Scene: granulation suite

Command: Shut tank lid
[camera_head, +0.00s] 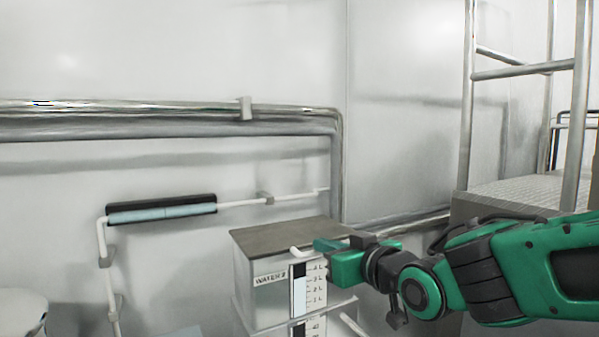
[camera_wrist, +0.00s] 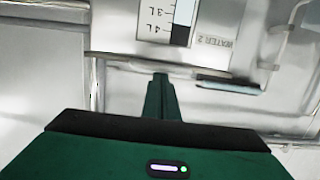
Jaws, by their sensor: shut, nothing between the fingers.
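The tank (camera_head: 259,296) is a pale box labelled "WATER 2" with a litre scale on its front. Its dark flat lid (camera_head: 280,236) lies level across the top, with no gap that I can see. A small white handle (camera_head: 297,253) shows at the lid's front edge. My gripper (camera_head: 318,246) is shut and empty, its tip at the lid's front right edge. I cannot tell whether it touches the lid. In the wrist view the tank front (camera_wrist: 210,18) appears upside down beyond my closed fingers (camera_wrist: 160,82).
A white pipe with a black and blue sleeve (camera_head: 162,209) runs along the wall left of the tank. A thick metal pipe (camera_head: 170,119) crosses behind. A metal platform with rails (camera_head: 520,192) stands at right. A rounded white vessel (camera_head: 20,312) is at lower left.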

